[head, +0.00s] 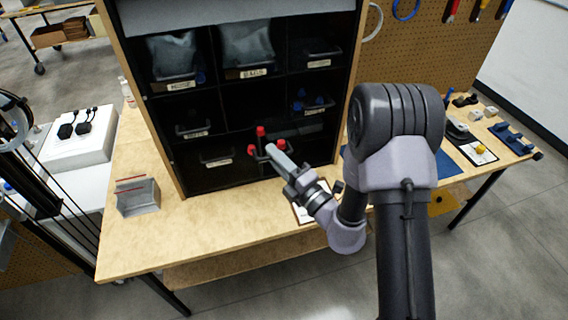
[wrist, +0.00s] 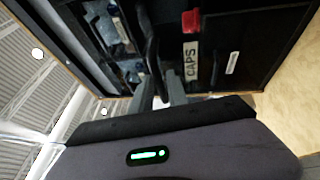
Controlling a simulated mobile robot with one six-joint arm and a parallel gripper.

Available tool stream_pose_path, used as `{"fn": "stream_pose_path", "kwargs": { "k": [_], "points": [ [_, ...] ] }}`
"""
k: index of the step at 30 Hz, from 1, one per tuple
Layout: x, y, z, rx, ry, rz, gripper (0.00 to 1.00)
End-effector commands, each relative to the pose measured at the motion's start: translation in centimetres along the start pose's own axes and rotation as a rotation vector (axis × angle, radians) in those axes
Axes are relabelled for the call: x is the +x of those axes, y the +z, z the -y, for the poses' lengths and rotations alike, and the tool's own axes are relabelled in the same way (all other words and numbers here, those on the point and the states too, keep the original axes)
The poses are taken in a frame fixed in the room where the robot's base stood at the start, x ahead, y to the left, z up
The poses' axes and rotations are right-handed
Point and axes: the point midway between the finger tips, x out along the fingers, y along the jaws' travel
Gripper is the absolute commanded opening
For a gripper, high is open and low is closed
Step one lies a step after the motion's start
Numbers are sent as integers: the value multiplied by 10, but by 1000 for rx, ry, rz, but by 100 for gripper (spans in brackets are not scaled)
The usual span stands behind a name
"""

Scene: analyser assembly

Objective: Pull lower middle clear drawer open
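My gripper (head: 271,150) reaches from the right to the lower middle part of the dark cabinet (head: 180,105). It hides most of the lower middle drawer in the head view. Red pieces (head: 260,131) show around the fingertips. In the wrist view, the two grey fingers (wrist: 160,88) stand apart, with a dark curved edge between or just beyond them. A white CAPS label (wrist: 191,60) is just right of the fingers, with a red piece (wrist: 191,21) above it. I cannot tell whether the fingers touch the drawer.
A lower left drawer (head: 217,158) is beside my gripper. A grey box (head: 138,197) stands on the wooden bench (head: 200,235) at left. The bench front is mostly clear.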

Motion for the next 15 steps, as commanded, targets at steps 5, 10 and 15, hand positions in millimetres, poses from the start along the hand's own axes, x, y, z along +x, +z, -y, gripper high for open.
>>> {"fn": "stream_pose_path", "kwargs": {
  "k": [5,10,15],
  "points": [
    [-28,1,2,3,-2,5,19],
    [-76,2,4,4,-4,8,19],
    [-128,3,-2,7,-6,10,19]
  ]
}}
